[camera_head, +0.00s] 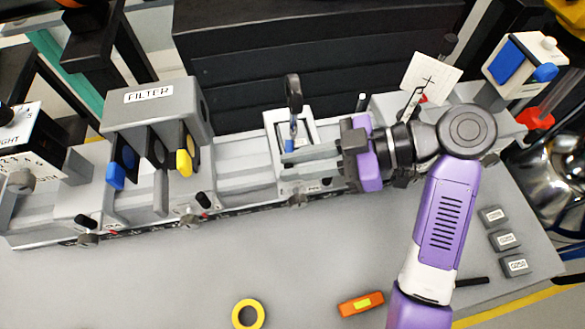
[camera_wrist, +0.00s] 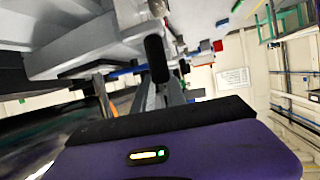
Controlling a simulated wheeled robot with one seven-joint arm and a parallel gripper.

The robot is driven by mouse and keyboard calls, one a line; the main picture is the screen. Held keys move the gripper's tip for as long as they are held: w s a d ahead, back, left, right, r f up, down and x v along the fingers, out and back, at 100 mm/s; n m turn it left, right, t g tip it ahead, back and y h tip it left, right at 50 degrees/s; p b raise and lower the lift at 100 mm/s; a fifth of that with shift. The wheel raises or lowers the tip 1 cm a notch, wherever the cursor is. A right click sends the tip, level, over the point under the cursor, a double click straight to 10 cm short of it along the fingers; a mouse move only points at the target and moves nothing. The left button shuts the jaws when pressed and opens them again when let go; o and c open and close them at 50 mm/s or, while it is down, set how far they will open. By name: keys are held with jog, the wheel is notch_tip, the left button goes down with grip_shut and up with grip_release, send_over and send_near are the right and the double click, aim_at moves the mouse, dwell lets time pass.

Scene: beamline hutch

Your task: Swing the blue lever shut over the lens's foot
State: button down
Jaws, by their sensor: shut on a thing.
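The lens (camera_head: 293,92) is a dark ring standing upright over a pale holder (camera_head: 270,125) on the grey rail. A small blue part (camera_head: 289,145), which looks like the lever, shows low inside this holder. My gripper (camera_head: 342,152) is just right of the holder, pointing left along the rail, apart from the visible blue part. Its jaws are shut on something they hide. In the wrist view, a blue bar (camera_wrist: 125,70) runs behind a black rounded knob (camera_wrist: 156,60), beyond the dark jaw at the bottom. The lens's foot is not clearly visible.
A white cross-marked card (camera_head: 431,78) is right of the lens, close behind my arm.

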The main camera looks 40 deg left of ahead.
jog(key=shift+w+d+n+g+h, duration=0.1)
jog(key=shift+w+n+g+h, duration=0.1)
jog(key=shift+n+g+h, duration=0.35)
jog(key=shift+w+d+n+g+h, duration=0.1)
jog(key=shift+w+n+g+h, duration=0.05)
jog(key=shift+n+g+h, duration=0.4)
jog(key=shift+a+n, duration=0.1)
jog(key=shift+n, duration=0.2)
jog(key=c, duration=1.4)
grip_release()
jog(key=shift+o, duration=0.2)
jog(key=b+v, duration=0.2)
jog(key=v, duration=0.5)
jog(key=shift+w+d, duration=0.25)
jog(key=shift+w, duration=0.05)
jog(key=shift+r, duration=0.2)
